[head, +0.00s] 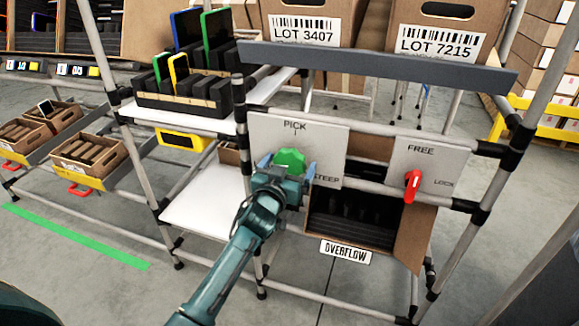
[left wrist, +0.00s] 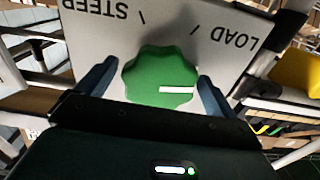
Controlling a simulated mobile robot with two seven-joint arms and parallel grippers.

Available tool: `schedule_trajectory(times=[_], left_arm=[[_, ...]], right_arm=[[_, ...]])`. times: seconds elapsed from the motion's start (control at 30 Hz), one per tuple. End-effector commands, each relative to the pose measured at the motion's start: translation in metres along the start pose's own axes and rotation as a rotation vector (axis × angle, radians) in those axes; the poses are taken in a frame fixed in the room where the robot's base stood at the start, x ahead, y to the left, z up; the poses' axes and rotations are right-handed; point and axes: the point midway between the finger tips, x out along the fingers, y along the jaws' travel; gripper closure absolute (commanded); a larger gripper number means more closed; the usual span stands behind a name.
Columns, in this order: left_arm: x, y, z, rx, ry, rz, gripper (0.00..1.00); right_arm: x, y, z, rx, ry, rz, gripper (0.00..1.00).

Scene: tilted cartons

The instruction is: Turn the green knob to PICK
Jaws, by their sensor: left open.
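The green knob (head: 290,158) sits on a pale panel (head: 325,137) marked PICK at the top and STEEP at the right. In the left wrist view the knob (left wrist: 150,72) shows lobed edges and a white mark pointing right, below the upside-down word LOAD and off its tick. The PICK label is out of sight there. My left gripper (head: 288,167) is at the panel. Its open blue fingers (left wrist: 155,85) stand on either side of the knob, with a gap at the left finger; contact at the right one is unclear. My right gripper is not in view.
A second panel (head: 425,158) with a red handle (head: 412,185) reads FREE and LOCK. An open carton (head: 413,232) sits below, by an OVERFLOW sign (head: 345,252). A grey shelf rail (head: 370,63) runs above the panels. A white shelf (head: 207,210) lies left of my arm.

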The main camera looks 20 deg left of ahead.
Motion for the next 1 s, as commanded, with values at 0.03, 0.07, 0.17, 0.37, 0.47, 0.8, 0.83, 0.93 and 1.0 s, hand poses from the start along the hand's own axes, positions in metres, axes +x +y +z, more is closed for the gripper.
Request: schedule_trajectory(times=[0.03,0.07,0.17,0.37,0.47,0.8,0.83,0.93,1.0], left_arm=[[0.0033,0.0003,0.0002,0.0,0.0,0.0,0.07],[0.0046,0.0003,-0.0001,0.0,0.001,0.0,0.07],[0.0068,0.0003,-0.0001,0.0,0.0,0.0,0.07],[0.0067,0.0002,0.0,0.0,-0.001,0.0,0.07],[0.0066,0.0001,0.0,-0.001,-0.001,0.0,0.14],[0.0063,0.0,0.0001,0.0,-0.001,0.0,0.42],[0.0063,0.0,0.0001,0.0,-0.001,0.0,0.45],[0.0063,0.0,0.0001,0.0,-0.001,0.0,0.51],[0.0063,0.0001,0.0001,0.001,-0.001,0.0,0.51]], right_arm=[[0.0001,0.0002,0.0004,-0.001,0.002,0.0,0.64],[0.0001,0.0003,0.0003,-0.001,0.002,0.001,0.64],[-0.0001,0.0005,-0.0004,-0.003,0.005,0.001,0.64],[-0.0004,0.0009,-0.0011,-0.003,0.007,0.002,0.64],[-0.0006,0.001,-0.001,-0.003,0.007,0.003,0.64],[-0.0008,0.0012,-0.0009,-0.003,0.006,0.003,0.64],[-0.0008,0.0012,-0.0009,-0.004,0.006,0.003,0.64],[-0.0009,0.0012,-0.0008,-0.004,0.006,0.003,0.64],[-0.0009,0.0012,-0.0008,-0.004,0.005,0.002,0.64]])
